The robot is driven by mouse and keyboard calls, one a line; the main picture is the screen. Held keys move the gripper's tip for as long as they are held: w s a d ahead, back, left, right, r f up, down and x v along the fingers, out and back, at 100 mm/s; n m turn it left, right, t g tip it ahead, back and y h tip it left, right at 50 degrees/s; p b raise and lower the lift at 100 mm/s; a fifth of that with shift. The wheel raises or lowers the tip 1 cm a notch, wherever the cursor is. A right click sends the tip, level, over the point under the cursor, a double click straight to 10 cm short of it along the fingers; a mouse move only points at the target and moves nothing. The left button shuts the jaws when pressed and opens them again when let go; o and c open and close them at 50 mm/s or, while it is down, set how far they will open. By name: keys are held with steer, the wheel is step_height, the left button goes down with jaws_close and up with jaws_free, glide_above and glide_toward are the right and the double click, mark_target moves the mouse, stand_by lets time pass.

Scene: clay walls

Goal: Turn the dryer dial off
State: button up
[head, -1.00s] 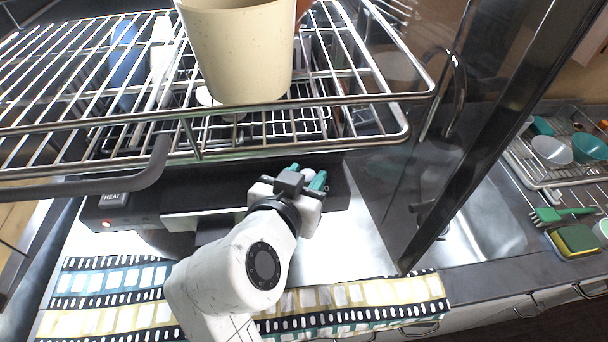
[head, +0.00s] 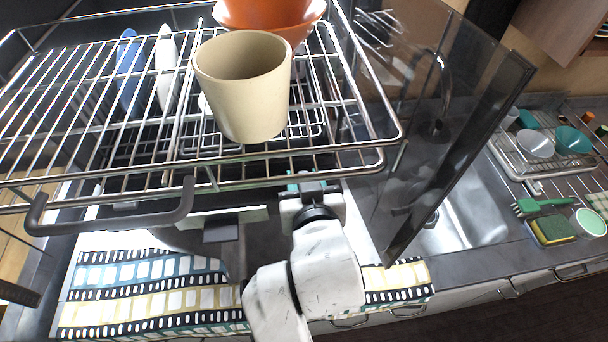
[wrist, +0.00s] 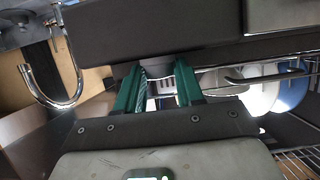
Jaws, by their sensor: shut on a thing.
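The dryer is a dark unit with wire racks (head: 130,160), and its dark front panel (wrist: 170,35) spans the top of the wrist view. My gripper (wrist: 158,66) has its two green fingers up against this panel. They are shut on a small grey piece, which looks like the dial (wrist: 158,68); its pointer or marks cannot be read. In the head view my gripper (head: 312,180) is just under the rack's front edge, and the dial is hidden there.
A cream cup (head: 245,95) and an orange bowl (head: 270,12) stand on the rack above my gripper. A rack handle (head: 120,215) juts out at left. A glass panel (head: 445,130) stands at right before the sink (head: 470,205). A patterned cloth (head: 150,290) lies in front.

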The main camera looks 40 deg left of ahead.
stand_by(0.3)
steer(key=o, duration=1)
steer(key=b+v, duration=0.1)
steer(key=v, duration=1)
steer(key=shift+w, duration=0.1)
